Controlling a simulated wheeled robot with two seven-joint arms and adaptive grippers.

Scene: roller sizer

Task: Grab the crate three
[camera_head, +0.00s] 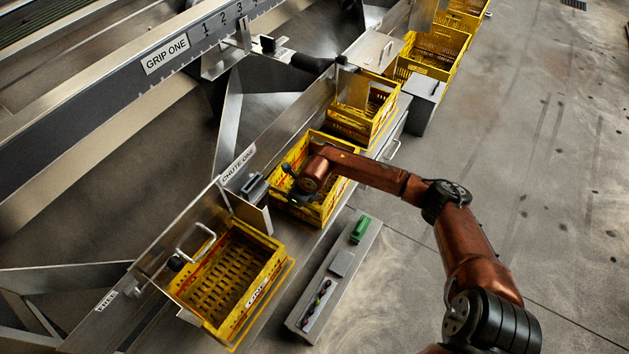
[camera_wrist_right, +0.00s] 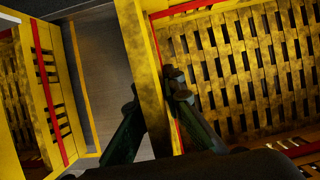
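A row of yellow slatted crates runs along the chutes. The third from the front (camera_head: 378,112) stands beyond the one under my right arm; I cannot read a number on it. The second crate (camera_head: 331,205) is partly hidden by my right gripper (camera_head: 293,187), which is low at its left side. In the right wrist view my right gripper (camera_wrist_right: 156,92) has its two dark fingers apart, on either side of a yellow crate wall (camera_wrist_right: 143,60). I cannot tell whether they touch it. My left gripper is not in view.
The front crate (camera_head: 258,296) is labelled ONE. A grey control box (camera_head: 335,270) with a green part lies right of the crates. A metal box (camera_head: 423,100) stands beside the third crate. More crates (camera_head: 436,48) continue behind. The floor at right is open.

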